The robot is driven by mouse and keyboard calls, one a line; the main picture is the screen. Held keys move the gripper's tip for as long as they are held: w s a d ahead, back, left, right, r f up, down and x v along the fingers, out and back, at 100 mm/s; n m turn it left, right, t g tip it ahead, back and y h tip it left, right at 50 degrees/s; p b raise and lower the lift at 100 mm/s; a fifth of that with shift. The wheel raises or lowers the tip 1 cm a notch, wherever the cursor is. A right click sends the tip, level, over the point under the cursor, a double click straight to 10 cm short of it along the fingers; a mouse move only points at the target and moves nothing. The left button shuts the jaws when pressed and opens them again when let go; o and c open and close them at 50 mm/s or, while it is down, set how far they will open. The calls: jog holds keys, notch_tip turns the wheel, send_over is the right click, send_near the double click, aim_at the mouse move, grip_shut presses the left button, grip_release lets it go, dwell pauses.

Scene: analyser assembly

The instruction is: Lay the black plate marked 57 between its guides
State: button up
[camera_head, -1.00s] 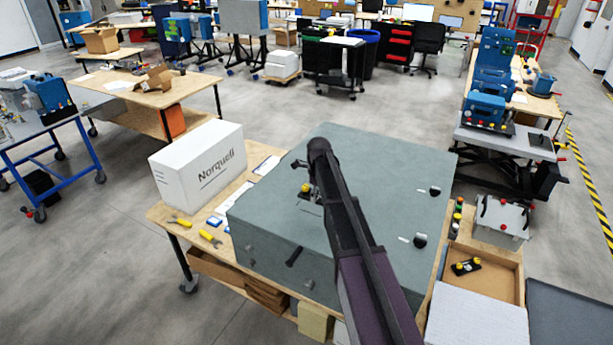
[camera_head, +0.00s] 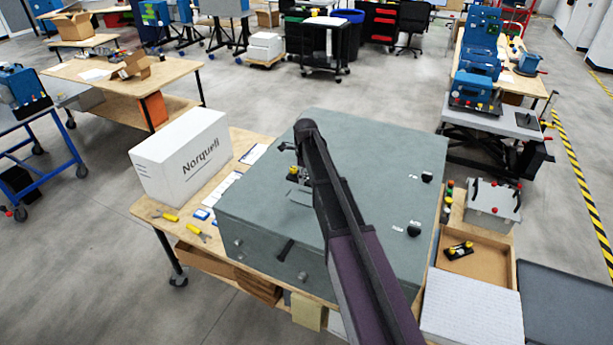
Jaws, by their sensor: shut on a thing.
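My gripper (camera_head: 299,178) is at the far end of my dark arm, over the left-middle part of the large grey-green housing (camera_head: 385,165). It is small and partly hidden by my arm. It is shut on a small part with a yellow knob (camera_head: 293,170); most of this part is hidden. A light grey patch shows just below it on the housing top. I cannot tell whether they touch. No number 57 and no guides can be made out.
A white Norquell box (camera_head: 182,158) stands left of the housing on the wooden table (camera_head: 150,207). Yellow-handled tools (camera_head: 197,232) lie at its front left. Black knobs (camera_head: 414,230) stand on the housing's right side. A grey case (camera_head: 492,204) stands behind the cardboard tray (camera_head: 487,272).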

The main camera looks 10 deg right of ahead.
jog(key=b, duration=0.6)
send_over(305, 198)
jog(key=shift+s+f, duration=0.2)
jog(key=shift+f, duration=2.7)
jog(key=shift+f+b, duration=1.2)
jog(key=shift+f, duration=0.2)
jog(key=o, duration=1)
jog(key=shift+o, duration=0.2)
jog(key=shift+r, duration=0.15)
jog(key=shift+w+r+p, duration=0.1)
jog(key=shift+r+p, duration=3.3)
jog(key=shift+p, duration=0.1)
